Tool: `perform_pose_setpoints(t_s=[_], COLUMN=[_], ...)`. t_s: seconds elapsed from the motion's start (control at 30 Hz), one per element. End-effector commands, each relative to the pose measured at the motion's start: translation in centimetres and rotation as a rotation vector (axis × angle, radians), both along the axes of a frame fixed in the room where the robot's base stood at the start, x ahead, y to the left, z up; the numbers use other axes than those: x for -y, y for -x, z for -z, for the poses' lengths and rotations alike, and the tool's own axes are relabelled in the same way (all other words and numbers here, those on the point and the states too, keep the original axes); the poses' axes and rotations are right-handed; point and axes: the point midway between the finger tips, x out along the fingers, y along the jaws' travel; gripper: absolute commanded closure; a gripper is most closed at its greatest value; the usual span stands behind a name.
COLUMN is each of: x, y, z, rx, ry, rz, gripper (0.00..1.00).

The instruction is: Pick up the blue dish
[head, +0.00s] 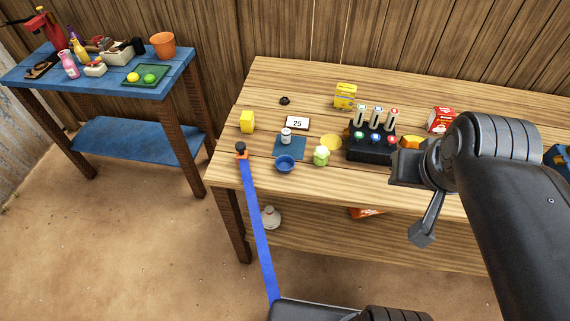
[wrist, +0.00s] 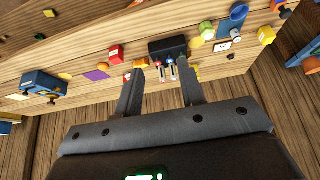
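The blue dish (head: 285,163) is a small round bowl near the front edge of the wooden table, left of the middle in the head view. It stands at the front edge of a dark blue square mat (head: 291,150). In the wrist view the dish (wrist: 239,11) is at the top right. My gripper (wrist: 163,76) is open, with its two fingers apart and nothing between them.
A grey-capped jar (head: 286,136) stands on the mat behind the dish. A pale green jar (head: 321,156) is close on its right, then a black rack (head: 371,146) with colored pieces. A blue band (head: 258,230) runs down from an orange clamp (head: 241,153) at the table's front left.

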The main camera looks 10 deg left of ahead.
Motion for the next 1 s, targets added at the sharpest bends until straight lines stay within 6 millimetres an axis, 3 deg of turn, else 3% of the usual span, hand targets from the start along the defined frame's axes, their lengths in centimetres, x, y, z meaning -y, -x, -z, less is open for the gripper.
perform_pose_setpoints(t_s=[0.33, 0.77, 1.0], x=[0.0, 0.0, -0.02], y=[0.0, 0.0, -0.03], z=[0.0, 0.0, -0.01], rx=[0.0, 0.0, 0.0], ry=[0.0, 0.0, 0.0], rz=[0.0, 0.0, 0.0], gripper=[0.63, 0.28, 0.27])
